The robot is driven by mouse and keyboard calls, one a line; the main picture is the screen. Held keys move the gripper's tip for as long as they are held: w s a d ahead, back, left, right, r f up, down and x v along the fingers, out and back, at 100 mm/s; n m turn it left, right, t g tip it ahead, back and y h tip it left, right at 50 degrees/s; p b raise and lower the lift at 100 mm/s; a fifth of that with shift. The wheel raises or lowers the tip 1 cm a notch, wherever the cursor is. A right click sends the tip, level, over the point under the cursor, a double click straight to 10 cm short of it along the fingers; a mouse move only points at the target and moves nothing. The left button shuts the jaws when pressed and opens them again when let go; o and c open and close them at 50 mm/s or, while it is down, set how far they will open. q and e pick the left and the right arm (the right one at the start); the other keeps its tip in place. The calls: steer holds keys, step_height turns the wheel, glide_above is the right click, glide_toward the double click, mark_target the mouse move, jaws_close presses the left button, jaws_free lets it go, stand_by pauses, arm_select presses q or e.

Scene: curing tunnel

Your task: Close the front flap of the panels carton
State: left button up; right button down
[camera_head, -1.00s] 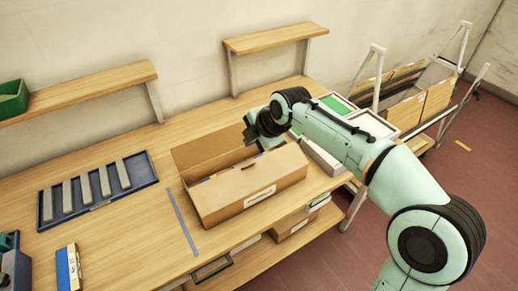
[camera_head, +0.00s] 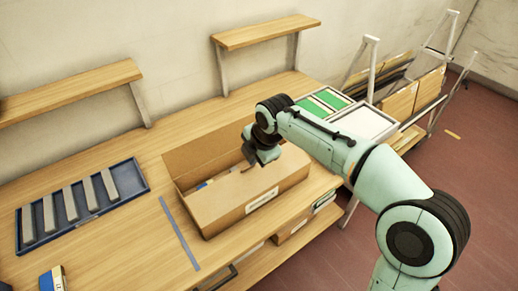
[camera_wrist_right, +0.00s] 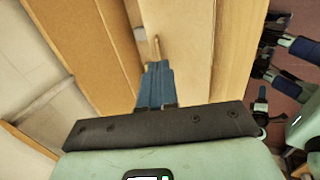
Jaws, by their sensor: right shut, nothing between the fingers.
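The panels carton (camera_head: 240,200) is a long brown cardboard box with a white label on its front, on the wooden bench. Its back flap (camera_head: 205,150) stands up. The front flap (camera_head: 225,193) slopes over part of the opening; some contents still show at the left. How far it is folded is hard to tell. My right gripper (camera_head: 265,157) is shut and empty, pointing down at the carton's right part, by the front flap's upper edge. Its dark blue fingers (camera_wrist_right: 155,85) show between cardboard panels in the wrist view; contact is unclear. My left gripper is not in view.
A blue tray (camera_head: 85,212) with several grey bars lies left of the carton. A blue-grey strip (camera_head: 180,233) marks the bench. White-rimmed trays (camera_head: 365,124) stand right of the carton. Shelves (camera_head: 262,31) hang behind; a rack (camera_head: 400,100) of boards stands at right.

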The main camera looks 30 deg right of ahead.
mark_target(246, 166)
steer(key=shift+x, duration=1.7)
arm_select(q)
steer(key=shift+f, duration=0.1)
arm_select(e)
steer(key=w+g+p, duration=0.1)
steer(key=p, duration=0.3)
steer(key=shift+w+f+g, duration=0.3)
steer(key=shift+w+f, duration=0.6)
steer(key=shift+f, duration=0.2)
steer(key=shift+w+a+f, duration=0.1)
steer(key=shift+f, duration=0.2)
steer(key=shift+s, duration=0.25)
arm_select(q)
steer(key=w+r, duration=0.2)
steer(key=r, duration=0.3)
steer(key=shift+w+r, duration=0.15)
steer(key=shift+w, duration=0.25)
